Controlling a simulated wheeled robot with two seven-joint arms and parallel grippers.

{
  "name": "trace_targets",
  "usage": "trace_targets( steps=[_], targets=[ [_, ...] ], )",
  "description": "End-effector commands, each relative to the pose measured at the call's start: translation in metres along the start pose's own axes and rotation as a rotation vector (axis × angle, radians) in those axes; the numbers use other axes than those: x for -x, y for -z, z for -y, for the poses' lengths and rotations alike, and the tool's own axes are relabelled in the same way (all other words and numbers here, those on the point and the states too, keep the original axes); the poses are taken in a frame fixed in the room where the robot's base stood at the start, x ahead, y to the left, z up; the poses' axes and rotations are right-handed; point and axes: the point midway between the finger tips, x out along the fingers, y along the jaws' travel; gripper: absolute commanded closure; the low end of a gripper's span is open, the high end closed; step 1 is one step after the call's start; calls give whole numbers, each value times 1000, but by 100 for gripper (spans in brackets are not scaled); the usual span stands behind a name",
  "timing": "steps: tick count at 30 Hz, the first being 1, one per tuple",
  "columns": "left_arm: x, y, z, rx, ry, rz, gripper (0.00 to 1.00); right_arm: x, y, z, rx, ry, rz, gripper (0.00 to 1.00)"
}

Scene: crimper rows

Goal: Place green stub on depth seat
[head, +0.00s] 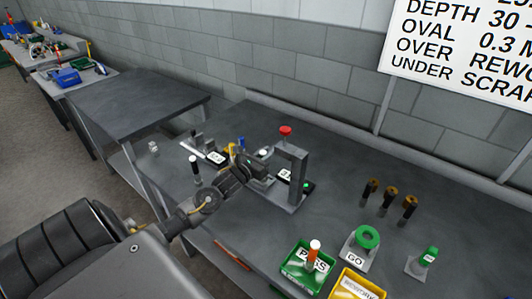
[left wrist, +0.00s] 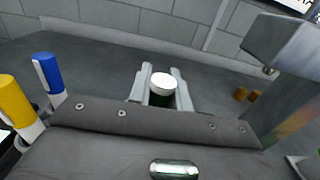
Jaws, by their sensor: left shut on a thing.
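My left gripper (head: 251,166) is above the bench, just left of the grey upright gauge frame (head: 298,172) with the red knob (head: 285,131). In the left wrist view its two fingers (left wrist: 162,88) are shut on the green stub (left wrist: 160,99), a dark green cylinder with a white top, standing between them. The stub is mostly hidden in the head view. I cannot make out the depth seat clearly; the gauge's base is partly behind the gripper. The frame also shows at the right of the wrist view (left wrist: 285,60). My right gripper is not in view.
Yellow (left wrist: 20,103) and blue (left wrist: 47,76) stubs stand left of the gripper. A white-topped black stub (head: 195,168) stands nearby. Several brass pieces (head: 389,196), a green GO ring (head: 367,236), a green PASS bin (head: 293,278) and a yellow REWORK bin (head: 345,294) are to the right.

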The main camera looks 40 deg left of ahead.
Motion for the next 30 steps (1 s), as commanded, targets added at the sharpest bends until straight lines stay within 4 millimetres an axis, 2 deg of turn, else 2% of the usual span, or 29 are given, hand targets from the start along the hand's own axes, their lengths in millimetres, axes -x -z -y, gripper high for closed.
trace_targets(
  steps=[4, 5, 9, 20, 23, 30],
  targets=[
    [0, 4, 0, 0, 0, 1, 100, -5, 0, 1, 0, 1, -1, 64],
    [0, 3, 0, 0, 0, 0, 76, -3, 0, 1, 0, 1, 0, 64],
    [0, 3, 0, 0, 0, 0, 58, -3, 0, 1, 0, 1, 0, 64],
    [1, -2, 0, 0, -1, 0, 58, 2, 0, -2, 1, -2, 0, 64],
    [15, 3, -1, -3, 0, -3, 58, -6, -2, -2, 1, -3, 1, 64],
    [66, 4, 1, -2, 3, -3, 58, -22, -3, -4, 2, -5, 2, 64]
  ],
)
